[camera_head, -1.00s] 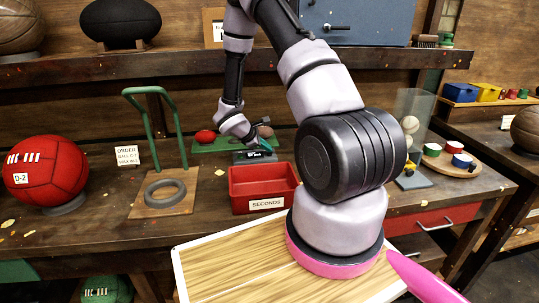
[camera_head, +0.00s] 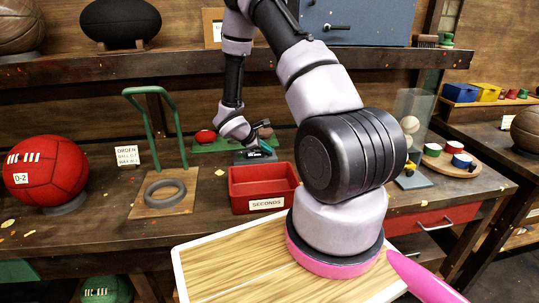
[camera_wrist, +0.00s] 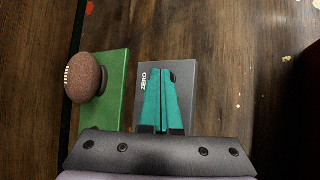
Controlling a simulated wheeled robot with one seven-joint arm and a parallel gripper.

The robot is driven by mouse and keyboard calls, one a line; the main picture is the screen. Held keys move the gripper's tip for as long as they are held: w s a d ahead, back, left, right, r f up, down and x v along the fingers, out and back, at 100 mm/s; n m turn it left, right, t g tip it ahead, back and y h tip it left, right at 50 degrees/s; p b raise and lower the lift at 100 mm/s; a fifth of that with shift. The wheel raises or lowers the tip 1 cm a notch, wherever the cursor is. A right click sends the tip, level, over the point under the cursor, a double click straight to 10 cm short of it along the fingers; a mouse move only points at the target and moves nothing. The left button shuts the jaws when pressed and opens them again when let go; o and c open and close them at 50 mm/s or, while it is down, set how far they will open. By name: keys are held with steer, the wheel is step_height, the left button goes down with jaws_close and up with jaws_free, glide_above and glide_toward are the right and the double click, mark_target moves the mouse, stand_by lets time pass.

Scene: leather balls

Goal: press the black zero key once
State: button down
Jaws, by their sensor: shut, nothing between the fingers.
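The grey scale plate (camera_wrist: 190,110) with the printed word ZERO lies under my gripper (camera_wrist: 164,72) in the wrist view. My gripper's teal fingers are together and empty. The black zero key (camera_wrist: 173,77) shows at the right edge of the fingertips, partly hidden by them. I cannot tell whether the fingertips touch it. In the head view my gripper (camera_head: 266,147) is over the dark scale (camera_head: 250,157) behind the red bin, with the key too small to make out.
A green board (camera_wrist: 107,95) with a brown ball (camera_wrist: 85,77) lies left of the scale in the wrist view. The red SECONDS bin (camera_head: 263,187) stands in front of the scale. A green-handled stand (camera_head: 158,185) is farther left. Bare bench shows to the scale's right (camera_wrist: 245,75).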

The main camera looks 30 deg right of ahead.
steer(key=shift+r, duration=0.85)
steer(key=shift+r, duration=2.5)
step_height(320, 180, up, 10)
steer(key=m+g, duration=0.1)
steer(key=m, duration=0.3)
glide_above(267, 156)
steer(key=s, duration=0.4)
steer(key=s+a+r+m+y, duration=0.1)
steer(key=s+r+m+y, duration=0.1)
steer(key=s+r+m, duration=0.55)
steer(key=s+a+r+m+t+y, duration=0.5)
steer(key=s+a+r+y, duration=0.3)
steer(key=s+a+r, duration=0.5)
step_height(267, 156, up, 4)
steer(key=shift+s+a+r+m+y, duration=0.15)
steer(key=shift+s+m+y, duration=0.2)
steer(key=shift+s, duration=0.75)
